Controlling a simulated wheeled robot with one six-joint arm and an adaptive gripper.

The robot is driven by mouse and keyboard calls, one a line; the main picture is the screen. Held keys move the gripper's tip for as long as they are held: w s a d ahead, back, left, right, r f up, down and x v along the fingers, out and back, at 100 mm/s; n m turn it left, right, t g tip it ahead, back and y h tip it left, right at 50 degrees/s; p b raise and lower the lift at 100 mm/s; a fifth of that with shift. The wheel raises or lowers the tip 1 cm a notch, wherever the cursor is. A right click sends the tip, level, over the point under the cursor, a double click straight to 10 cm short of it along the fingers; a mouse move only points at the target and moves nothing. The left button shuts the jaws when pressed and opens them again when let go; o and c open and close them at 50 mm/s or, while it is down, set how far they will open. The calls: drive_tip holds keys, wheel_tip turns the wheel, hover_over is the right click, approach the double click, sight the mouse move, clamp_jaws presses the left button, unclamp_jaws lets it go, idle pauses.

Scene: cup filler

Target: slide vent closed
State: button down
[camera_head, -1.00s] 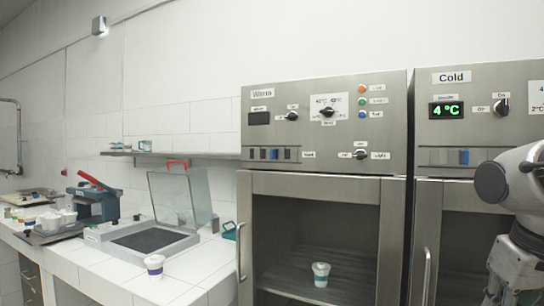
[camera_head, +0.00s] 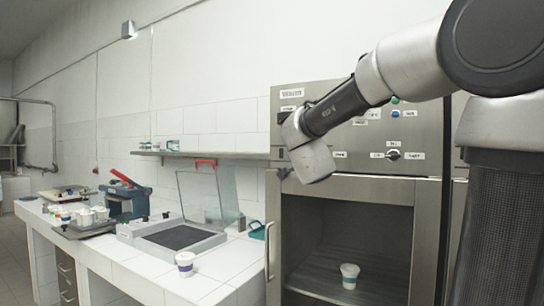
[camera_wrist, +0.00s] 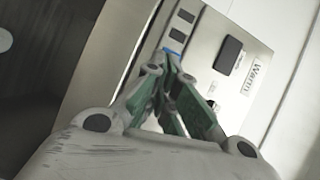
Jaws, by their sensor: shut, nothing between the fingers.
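The Warm cabinet's control panel (camera_head: 432,133) carries a slotted vent (camera_wrist: 179,28), which shows in the wrist view with dark slots and a blue tab (camera_wrist: 172,51). In the head view, my arm and wrist hide most of the vent. My gripper (camera_head: 284,174) is at the left end of the Warm panel, pointing down and left. In the wrist view, its green-sided fingers (camera_wrist: 166,64) are shut and empty, with the tips right by the blue tab. I cannot tell whether they touch it. How far the vent is open is hidden.
The Warm cabinet's door (camera_head: 427,240) has a long handle (camera_head: 268,250) just below my gripper. A cup (camera_head: 349,276) stands inside. A white counter (camera_head: 225,262) at left holds another cup (camera_head: 185,264) and a device with a raised clear lid (camera_head: 200,197).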

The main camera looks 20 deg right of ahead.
drive_tip(key=d+m+h, duration=0.1)
drive_tip(key=s+d+r+m+g+h, duration=0.1)
drive_tip(key=m, duration=0.1)
drive_tip(key=s+d+m+h, duration=0.1)
drive_tip(key=h, duration=0.1)
drive_tip(key=shift+s+d+r+m+g, duration=0.15)
drive_tip(key=shift+s+r+m+g, duration=0.15)
drive_tip(key=shift+r+m, duration=0.1)
drive_tip(key=shift+w+d, duration=0.1)
drive_tip(key=w+d, duration=0.3)
drive_tip(key=w, duration=0.8)
drive_tip(key=shift+d, duration=0.25)
